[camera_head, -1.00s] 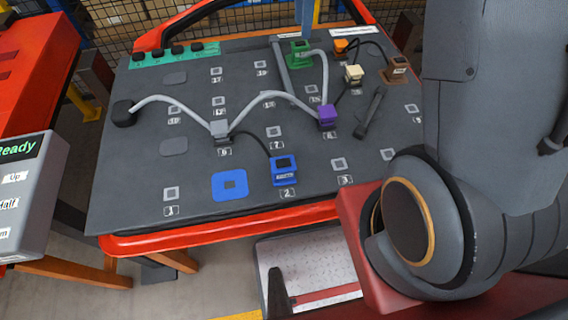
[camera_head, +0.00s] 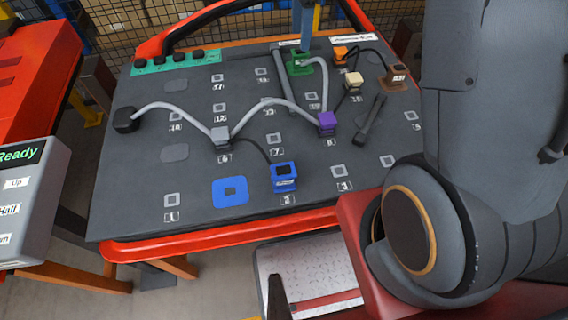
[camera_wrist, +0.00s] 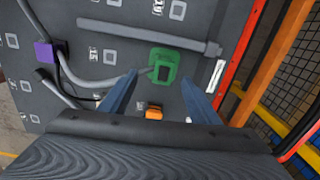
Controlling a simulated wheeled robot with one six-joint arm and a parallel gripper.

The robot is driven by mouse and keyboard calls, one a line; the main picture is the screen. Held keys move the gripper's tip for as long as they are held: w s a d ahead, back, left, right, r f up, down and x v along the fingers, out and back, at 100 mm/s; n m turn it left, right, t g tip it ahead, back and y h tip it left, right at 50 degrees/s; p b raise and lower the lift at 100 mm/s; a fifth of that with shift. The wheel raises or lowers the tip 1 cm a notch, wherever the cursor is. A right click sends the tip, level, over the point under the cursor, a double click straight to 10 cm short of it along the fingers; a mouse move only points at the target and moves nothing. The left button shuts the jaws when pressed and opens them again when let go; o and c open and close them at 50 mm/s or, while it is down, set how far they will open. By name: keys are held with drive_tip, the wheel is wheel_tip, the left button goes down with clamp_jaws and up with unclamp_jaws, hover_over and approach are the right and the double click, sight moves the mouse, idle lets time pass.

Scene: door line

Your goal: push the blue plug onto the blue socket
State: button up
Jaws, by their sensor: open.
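A blue block (camera_head: 284,176) with a dark recessed top sits at the mark labelled 2, near the board's front edge. A thin dark cable runs to it from the grey clip. I cannot tell for sure which is plug or socket.
A pale cable arches from a black block (camera_head: 125,120) over a grey clip (camera_head: 221,138) and a purple clip (camera_head: 327,123) to the green block. Orange (camera_head: 341,53), cream (camera_head: 353,80) and brown (camera_head: 395,76) blocks stand at far right. A dark bar (camera_head: 370,119) lies nearby.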

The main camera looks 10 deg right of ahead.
drive_tip(key=s+a+f+n+p, duration=0.1)
drive_tip(key=s+a+n+p, duration=0.35)
drive_tip(key=s, duration=0.35)
drive_tip(key=s+a+f+n+p, duration=0.1)
drive_tip(key=s+a+n+p, duration=0.25)
drive_tip(key=s+a, duration=0.35)
drive_tip(key=r+n+g+p, duration=0.1)
drive_tip(key=r+n+p, duration=0.1)
drive_tip(key=n+p, duration=0.55)
hover_over(283, 169)
drive_tip(key=w+b, duration=0.1)
drive_tip(key=b, duration=0.1)
drive_tip(key=shift+f+n, duration=0.25)
drive_tip(key=shift+n, duration=0.6)
drive_tip(key=shift+s+f, duration=0.1)
drive_tip(key=shift+s, duration=0.05)
drive_tip(key=f, duration=0.2)
drive_tip(key=f+b, duration=0.1)
drive_tip(key=f, duration=0.2)
drive_tip(key=shift+s+f, duration=0.2)
drive_tip(key=shift+f, duration=0.15)
drive_tip(key=shift+s+f+b, duration=0.15)
drive_tip(key=shift+f+b, duration=0.85)
drive_tip(key=shift+b, duration=0.4)
drive_tip(key=shift+c, duration=0.4)
clamp_jaws()
drive_tip(key=shift+r+p, duration=0.45)
drive_tip(key=shift+p, duration=0.05)
